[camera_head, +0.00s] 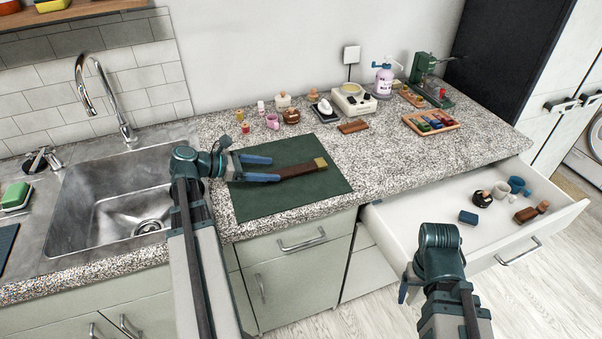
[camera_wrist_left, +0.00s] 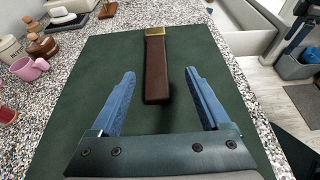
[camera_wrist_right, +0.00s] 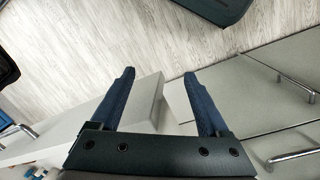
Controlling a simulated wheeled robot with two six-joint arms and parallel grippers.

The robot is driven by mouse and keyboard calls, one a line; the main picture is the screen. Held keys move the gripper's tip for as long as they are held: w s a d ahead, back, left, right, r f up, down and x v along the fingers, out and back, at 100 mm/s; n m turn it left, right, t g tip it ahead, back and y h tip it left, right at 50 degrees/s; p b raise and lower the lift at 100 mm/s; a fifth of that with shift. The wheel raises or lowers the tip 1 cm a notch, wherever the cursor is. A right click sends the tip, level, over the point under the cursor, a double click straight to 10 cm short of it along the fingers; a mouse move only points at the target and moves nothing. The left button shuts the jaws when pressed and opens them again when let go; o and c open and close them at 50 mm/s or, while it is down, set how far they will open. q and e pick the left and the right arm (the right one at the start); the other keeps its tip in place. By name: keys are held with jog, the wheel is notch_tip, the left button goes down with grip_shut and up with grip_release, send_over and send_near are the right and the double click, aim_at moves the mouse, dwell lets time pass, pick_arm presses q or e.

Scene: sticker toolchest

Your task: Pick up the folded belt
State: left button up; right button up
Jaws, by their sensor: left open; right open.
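The folded belt (camera_head: 302,169) is a brown strip with a brass end. It lies on the dark green mat (camera_head: 270,205) on the counter. In the left wrist view the belt (camera_wrist_left: 157,70) points away from me, brass end far, near end between the blue fingers. My left gripper (camera_head: 272,168) is open, its fingers apart on either side of the belt's near end; I cannot tell its exact height above the mat. My right gripper (camera_head: 405,288) is open and empty, in front of the counter near the open drawer; it also shows in the right wrist view (camera_wrist_right: 160,80).
The open drawer (camera_head: 400,223) at right holds cups and small items. A sink (camera_head: 115,205) is at left.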

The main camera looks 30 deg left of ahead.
aim_at(298, 168)
pick_arm(q)
jog(key=shift+b+x, duration=0.35)
jog(key=shift+x, duration=1.25)
jog(key=shift+w, duration=0.15)
jog(key=b+x, duration=0.1)
jog(key=x, duration=0.4)
jog(key=shift+w+a+b, duration=0.1)
jog(key=shift+w+b, duration=0.2)
jog(key=shift+b, duration=0.1)
jog(key=shift+r, duration=0.15)
grip_shut()
